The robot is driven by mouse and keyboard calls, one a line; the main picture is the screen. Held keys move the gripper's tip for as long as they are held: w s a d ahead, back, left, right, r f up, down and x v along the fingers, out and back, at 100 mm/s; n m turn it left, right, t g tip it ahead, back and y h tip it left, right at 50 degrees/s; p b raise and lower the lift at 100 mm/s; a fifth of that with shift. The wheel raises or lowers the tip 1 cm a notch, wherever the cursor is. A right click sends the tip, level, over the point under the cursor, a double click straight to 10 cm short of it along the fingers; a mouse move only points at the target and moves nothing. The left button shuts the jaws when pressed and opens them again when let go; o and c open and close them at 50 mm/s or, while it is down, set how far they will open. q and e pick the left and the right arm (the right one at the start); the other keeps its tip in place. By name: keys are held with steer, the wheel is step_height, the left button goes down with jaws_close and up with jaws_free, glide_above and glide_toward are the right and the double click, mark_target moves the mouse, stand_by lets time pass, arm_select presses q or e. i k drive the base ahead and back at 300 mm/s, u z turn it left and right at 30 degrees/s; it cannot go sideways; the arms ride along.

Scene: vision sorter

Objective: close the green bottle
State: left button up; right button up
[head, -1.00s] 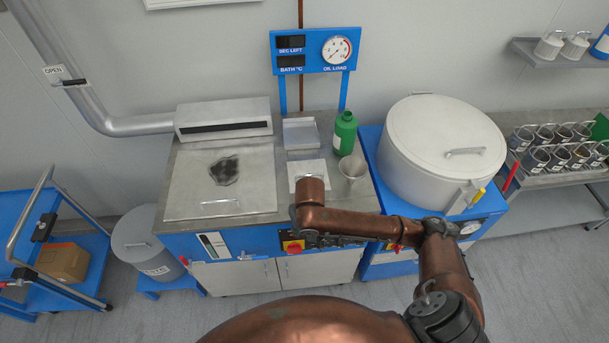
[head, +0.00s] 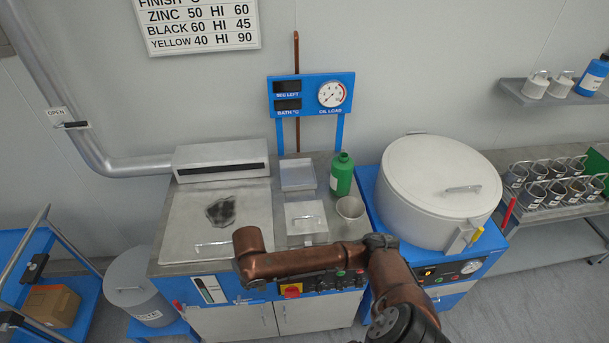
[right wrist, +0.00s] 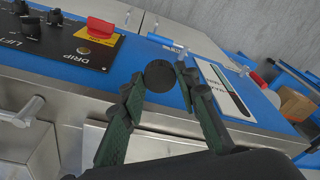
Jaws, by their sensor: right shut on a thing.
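The green bottle (head: 341,175) stands upright at the back right of the steel bench top, with a white label on its side. Its green neck shows, and I see no dark cap on it. In the right wrist view my right gripper (right wrist: 160,84) is shut on a round dark cap (right wrist: 160,75), held between its fingertips in front of the blue bench front. In the head view this gripper is hidden by my copper arm, which is in front of the bench, left of and nearer than the bottle. My left gripper is not in view.
A metal cup (head: 350,210) stands just in front of the bottle. A lidded steel box (head: 306,222) is left of the cup. A large white drum (head: 430,180) stands to the right. A red switch (right wrist: 100,28) is on the panel on the bench front.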

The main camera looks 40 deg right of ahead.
mark_target(343, 166)
steer(key=u, duration=1.55)
steer(key=k, duration=2.85)
steer(key=z, duration=2)
steer(key=i, duration=0.45)
steer(key=z, duration=0.05)
